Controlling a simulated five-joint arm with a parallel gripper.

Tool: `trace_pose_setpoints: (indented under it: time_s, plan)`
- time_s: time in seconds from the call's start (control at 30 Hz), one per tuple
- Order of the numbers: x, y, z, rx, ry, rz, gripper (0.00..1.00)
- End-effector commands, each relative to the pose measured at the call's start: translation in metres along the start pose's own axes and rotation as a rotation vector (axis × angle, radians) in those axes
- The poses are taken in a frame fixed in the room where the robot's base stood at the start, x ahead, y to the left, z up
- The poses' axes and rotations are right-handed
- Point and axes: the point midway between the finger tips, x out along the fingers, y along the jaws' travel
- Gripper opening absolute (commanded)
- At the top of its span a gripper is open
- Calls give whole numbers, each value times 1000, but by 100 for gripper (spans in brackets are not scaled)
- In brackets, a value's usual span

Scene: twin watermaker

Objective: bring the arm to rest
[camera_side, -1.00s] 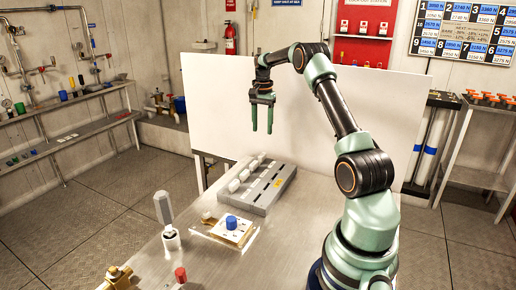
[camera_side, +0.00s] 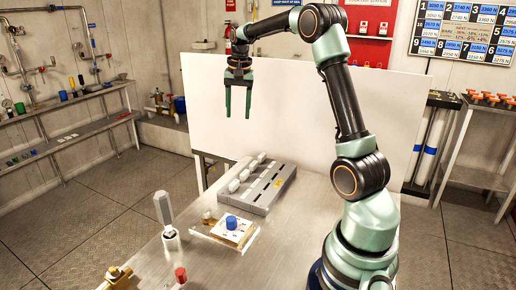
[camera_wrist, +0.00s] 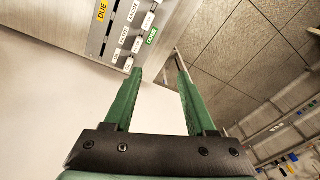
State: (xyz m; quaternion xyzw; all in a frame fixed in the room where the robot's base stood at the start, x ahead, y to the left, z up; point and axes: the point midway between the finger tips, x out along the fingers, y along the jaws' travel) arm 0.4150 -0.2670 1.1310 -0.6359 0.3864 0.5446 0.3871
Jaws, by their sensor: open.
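My gripper (camera_side: 238,103) hangs with its two green fingers pointing down, high above the far left of the metal table (camera_side: 290,235), in front of the white panel (camera_side: 300,105). The fingers are apart with nothing between them. In the wrist view my gripper (camera_wrist: 160,75) also shows its fingers spread and empty. The grey slotted rack (camera_side: 268,188) lies on the table below it, and its labelled face (camera_wrist: 125,30) shows at the top of the wrist view, with yellow "DUE" and green "DONE" tags.
A blue-capped item (camera_side: 231,222) sits on a small plate at the table's left. A grey-handled tool (camera_side: 163,212) stands upright beside it. A red-capped piece (camera_side: 181,275) and a brass fitting (camera_side: 116,277) are at the front edge. The air around my gripper is clear.

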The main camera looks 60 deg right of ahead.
Motion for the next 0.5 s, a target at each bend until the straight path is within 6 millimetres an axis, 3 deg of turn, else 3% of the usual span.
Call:
trace_pose_setpoints:
  time_s: [0.03,0.2,0.5]
  plan:
    - [-13,-9,19,-68,18,-18,56]
    - [-41,-26,80,-293,71,-70,56]
    - [-64,-23,188,-683,169,-165,56]
